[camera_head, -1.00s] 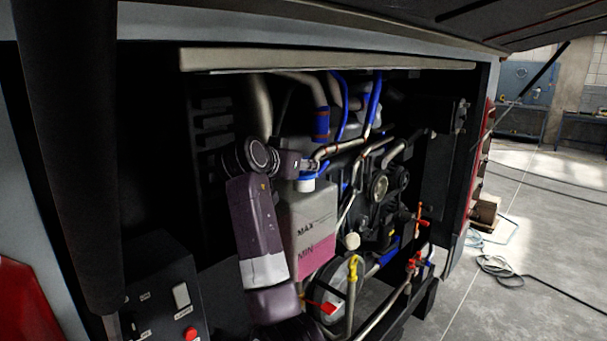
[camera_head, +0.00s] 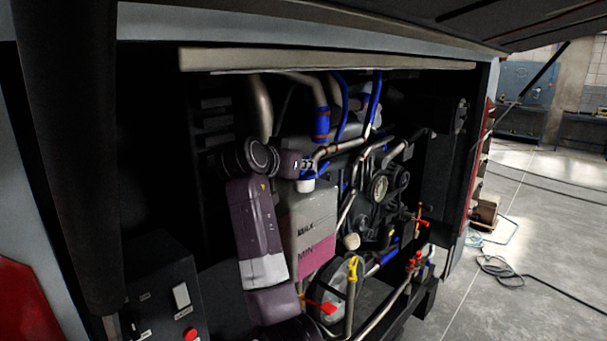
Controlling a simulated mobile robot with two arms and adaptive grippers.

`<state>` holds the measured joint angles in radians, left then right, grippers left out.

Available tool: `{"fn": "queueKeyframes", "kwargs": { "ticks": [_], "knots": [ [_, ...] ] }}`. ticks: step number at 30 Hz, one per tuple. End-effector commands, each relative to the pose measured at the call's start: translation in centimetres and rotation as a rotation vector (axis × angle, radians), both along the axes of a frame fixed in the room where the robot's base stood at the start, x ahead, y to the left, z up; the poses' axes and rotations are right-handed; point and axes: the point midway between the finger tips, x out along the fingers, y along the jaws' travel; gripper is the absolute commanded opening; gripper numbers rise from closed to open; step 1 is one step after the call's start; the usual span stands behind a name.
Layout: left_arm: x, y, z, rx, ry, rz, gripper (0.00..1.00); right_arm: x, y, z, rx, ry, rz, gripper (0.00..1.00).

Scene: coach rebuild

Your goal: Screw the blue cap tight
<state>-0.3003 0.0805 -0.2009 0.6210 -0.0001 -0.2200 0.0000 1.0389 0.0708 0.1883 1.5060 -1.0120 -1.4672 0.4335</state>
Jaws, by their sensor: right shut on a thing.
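The blue cap (camera_head: 306,185) sits on the neck at the top of the translucent white tank (camera_head: 308,215). The tank holds pink liquid and has MAX and MIN marks. My left gripper is not in view.
Silver pipes and blue hoses (camera_head: 322,124) run close above and right of the cap. Pulleys (camera_head: 378,188) and a yellow-handled dipstick (camera_head: 352,266) are to the right. A control box (camera_head: 165,285) stands at lower left. Open floor lies at right.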

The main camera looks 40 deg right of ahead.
Motion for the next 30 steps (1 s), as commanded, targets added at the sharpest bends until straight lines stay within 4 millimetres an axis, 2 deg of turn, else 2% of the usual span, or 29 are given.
{"fn": "queueKeyframes", "kwargs": {
  "ticks": [10,19,28,29,30],
  "knots": [
    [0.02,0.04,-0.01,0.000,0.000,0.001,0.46,0.04,0.01,-0.11,0.002,0.001,-0.006,0.00],
    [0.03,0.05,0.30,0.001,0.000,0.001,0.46,0.15,0.04,-0.25,0.004,0.005,-0.192,0.00],
    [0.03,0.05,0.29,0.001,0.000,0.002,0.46,0.04,0.05,-0.29,0.004,0.002,-0.226,0.00],
    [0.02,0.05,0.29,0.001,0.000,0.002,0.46,0.04,0.06,-0.30,0.004,0.002,-0.226,0.13],
    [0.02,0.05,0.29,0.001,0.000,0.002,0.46,0.04,0.06,-0.30,0.004,0.003,-0.225,0.17]
  ]
}}
